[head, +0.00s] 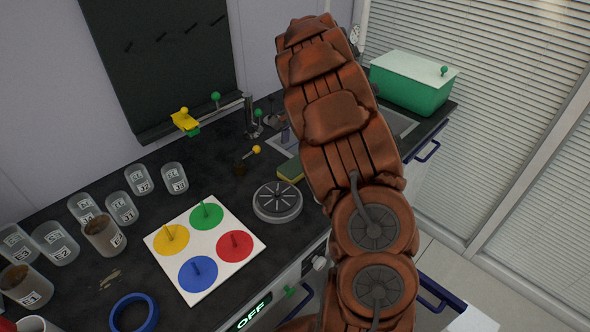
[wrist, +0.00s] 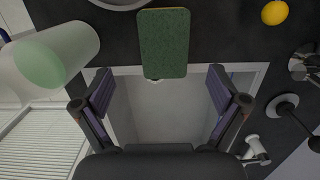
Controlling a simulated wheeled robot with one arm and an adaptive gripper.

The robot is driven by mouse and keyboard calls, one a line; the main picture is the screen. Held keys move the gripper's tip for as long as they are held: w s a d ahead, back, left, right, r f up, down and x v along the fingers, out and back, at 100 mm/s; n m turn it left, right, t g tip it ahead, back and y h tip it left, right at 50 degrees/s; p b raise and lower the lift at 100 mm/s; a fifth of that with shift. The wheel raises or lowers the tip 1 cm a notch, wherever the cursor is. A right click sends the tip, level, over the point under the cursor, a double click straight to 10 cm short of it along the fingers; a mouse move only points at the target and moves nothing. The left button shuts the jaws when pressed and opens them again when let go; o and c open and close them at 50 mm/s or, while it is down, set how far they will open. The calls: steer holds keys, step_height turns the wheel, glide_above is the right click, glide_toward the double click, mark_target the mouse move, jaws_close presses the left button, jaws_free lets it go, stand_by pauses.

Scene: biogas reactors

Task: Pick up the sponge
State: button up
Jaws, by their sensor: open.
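The sponge (head: 291,170) lies on the black counter beside the sink, partly covered by my arm in the head view. Its yellow side and green top show there. In the wrist view the sponge (wrist: 163,43) shows its green face, near the top middle, beyond my fingertips. My gripper (wrist: 161,92) is open and empty, its two fingers spread wide over the sink opening. The sponge is not between the fingers. In the head view my arm hides most of the gripper.
The sink (head: 399,124) lies behind my arm, with a faucet (head: 252,118) at its left. A round grey burner (head: 277,202) sits near the sponge. A white board with coloured discs (head: 205,246), several labelled beakers (head: 104,235) and a green box (head: 410,84) stand on the counter.

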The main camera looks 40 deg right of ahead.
mark_target(295, 166)
steer(key=shift+w+a+f+p, duration=0.15)
steer(key=shift+f+p, duration=0.3)
steer(key=shift+f, duration=0.75)
steer(key=shift+a+f+p, duration=0.15)
steer(key=shift+f+p, duration=0.25)
steer(key=shift+f, duration=0.8)
steer(key=shift+w+a+f+p, duration=0.15)
steer(key=shift+f+p, duration=0.3)
steer(key=shift+f, duration=0.75)
steer(key=c, duration=0.9)
steer(key=shift+o, duration=0.2)
steer(key=shift+r, duration=0.15)
step_height(295, 166, up, 10)
steer(key=b, duration=0.2)
steer(key=shift+b, duration=0.4)
